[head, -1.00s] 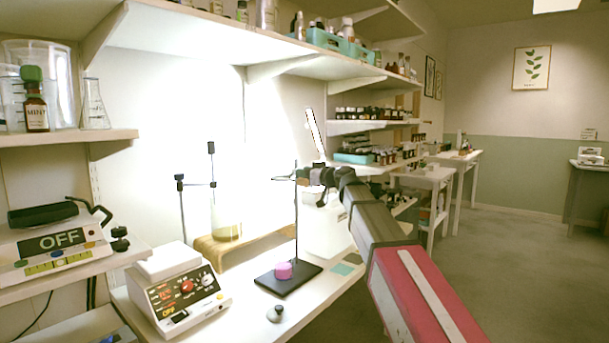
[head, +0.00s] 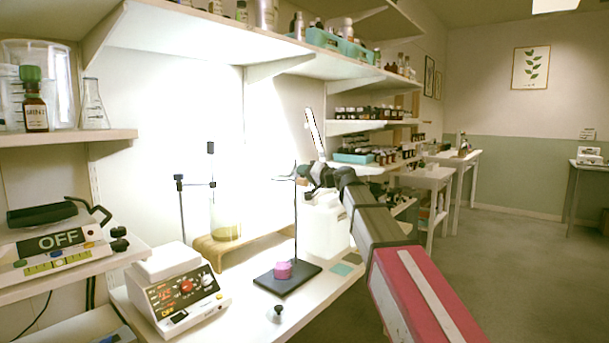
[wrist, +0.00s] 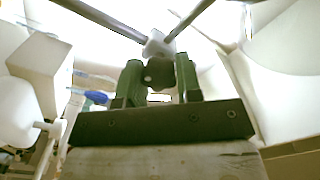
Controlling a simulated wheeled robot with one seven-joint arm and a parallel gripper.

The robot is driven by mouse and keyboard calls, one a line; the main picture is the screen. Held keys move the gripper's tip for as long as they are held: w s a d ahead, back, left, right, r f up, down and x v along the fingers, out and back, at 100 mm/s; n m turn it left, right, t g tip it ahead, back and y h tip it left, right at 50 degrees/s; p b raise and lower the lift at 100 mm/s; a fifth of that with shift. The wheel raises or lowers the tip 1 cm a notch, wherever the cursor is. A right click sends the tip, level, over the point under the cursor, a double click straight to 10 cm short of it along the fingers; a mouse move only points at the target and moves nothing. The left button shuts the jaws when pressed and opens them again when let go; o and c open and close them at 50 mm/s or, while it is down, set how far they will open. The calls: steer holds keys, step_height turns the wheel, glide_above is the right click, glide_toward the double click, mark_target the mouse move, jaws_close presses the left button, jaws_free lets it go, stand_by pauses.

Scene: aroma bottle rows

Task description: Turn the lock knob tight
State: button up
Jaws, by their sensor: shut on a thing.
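The dark lobed lock knob (wrist: 160,75) sits in the middle of the wrist view, below a pale clamp block (wrist: 158,45) where metal rods meet. My gripper (wrist: 159,84) has a green finger on each side of the knob and is shut on it. In the head view my gripper (head: 306,174) is at the upper part of the stand's thin upright rod (head: 295,226). The knob is too small and covered to make out there. The stand's black base (head: 300,279) rests on the bench with a pink object (head: 283,270) on it.
A white device with red dials (head: 182,292) stands left of the stand. A wooden platform (head: 211,250) and a second dark stand (head: 181,208) are behind. A small grey-and-black knob-like piece (head: 276,313) lies near the bench's front edge. Shelves with bottles hang above.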

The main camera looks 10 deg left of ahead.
steer(key=shift+m, duration=0.9)
steer(key=o, duration=0.9)
steer(key=shift+o, duration=0.2)
steer(key=shift+d, duration=0.1)
steer(key=v, duration=1)
steer(key=shift+s+d, duration=0.25)
steer(key=shift+f, duration=0.1)
